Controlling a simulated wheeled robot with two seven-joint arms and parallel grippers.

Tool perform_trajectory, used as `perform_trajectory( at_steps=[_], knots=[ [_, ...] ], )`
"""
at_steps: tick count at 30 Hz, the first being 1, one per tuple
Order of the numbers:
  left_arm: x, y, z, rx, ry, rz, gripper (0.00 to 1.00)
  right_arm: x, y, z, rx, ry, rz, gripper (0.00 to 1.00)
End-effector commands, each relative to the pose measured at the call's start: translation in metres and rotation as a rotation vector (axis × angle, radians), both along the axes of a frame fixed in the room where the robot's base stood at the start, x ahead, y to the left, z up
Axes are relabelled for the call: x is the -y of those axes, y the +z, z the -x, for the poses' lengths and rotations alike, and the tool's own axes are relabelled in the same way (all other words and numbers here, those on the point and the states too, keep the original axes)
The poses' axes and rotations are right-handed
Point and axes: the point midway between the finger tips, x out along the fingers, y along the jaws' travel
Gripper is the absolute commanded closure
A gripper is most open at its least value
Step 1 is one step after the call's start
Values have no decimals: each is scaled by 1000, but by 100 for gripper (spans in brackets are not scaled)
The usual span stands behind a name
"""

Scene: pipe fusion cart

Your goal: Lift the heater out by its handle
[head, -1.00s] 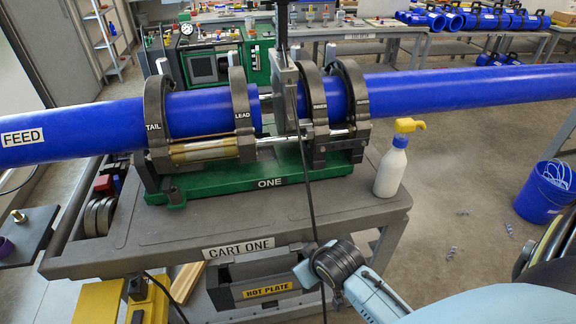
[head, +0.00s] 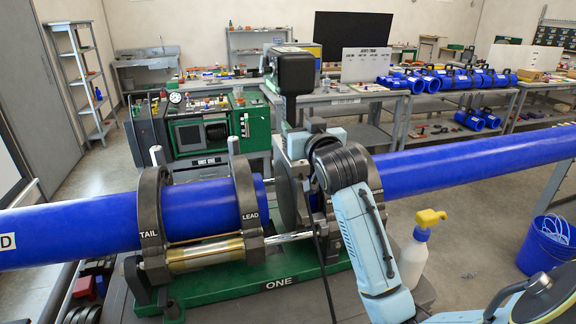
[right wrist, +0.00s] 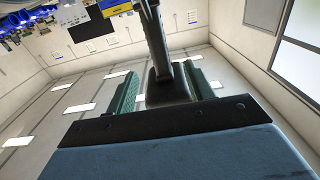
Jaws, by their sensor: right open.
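The heater (head: 288,186) is a grey plate standing upright between the two blue pipe ends in the fusion machine. Its dark handle (head: 294,74) rises above the clamps with a black block at the top. My right gripper (head: 315,126) is beside the handle, below the black block, partly hidden behind my wrist. In the right wrist view its two green-padded fingers (right wrist: 164,88) are apart, with a dark upright bar (right wrist: 154,40) between them. I cannot tell whether they touch it. My left gripper is not in view.
The blue feed pipe (head: 70,231) lies in the TAIL and LEAD clamps (head: 246,198); another blue pipe (head: 470,164) runs right. A yellow-topped spray bottle (head: 414,258) stands close to my right arm. A green hydraulic unit (head: 205,130) is behind.

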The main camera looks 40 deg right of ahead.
Motion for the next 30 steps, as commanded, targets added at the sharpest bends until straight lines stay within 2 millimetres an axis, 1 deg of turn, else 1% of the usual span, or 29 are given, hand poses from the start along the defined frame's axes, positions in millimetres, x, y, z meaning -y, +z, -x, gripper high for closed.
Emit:
perform_trajectory(
  at_steps=[1, 4, 6, 13, 21, 25, 30],
  knots=[
    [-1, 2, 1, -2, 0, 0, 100, 4, 1, -9, -1, 0, 0, 47],
    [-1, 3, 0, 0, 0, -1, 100, 9, 1, -23, -1, 0, 0, 47],
    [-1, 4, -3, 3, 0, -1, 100, 11, 0, -29, -2, 0, -1, 47],
    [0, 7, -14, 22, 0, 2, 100, 16, 0, -40, -2, 0, 0, 47],
    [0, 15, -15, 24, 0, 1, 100, 30, 1, -72, -2, 1, -1, 47],
    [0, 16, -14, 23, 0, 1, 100, 33, 0, -80, -2, 1, -1, 47],
    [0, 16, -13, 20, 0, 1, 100, 34, -1, -82, -1, 1, 0, 47]
  ],
)
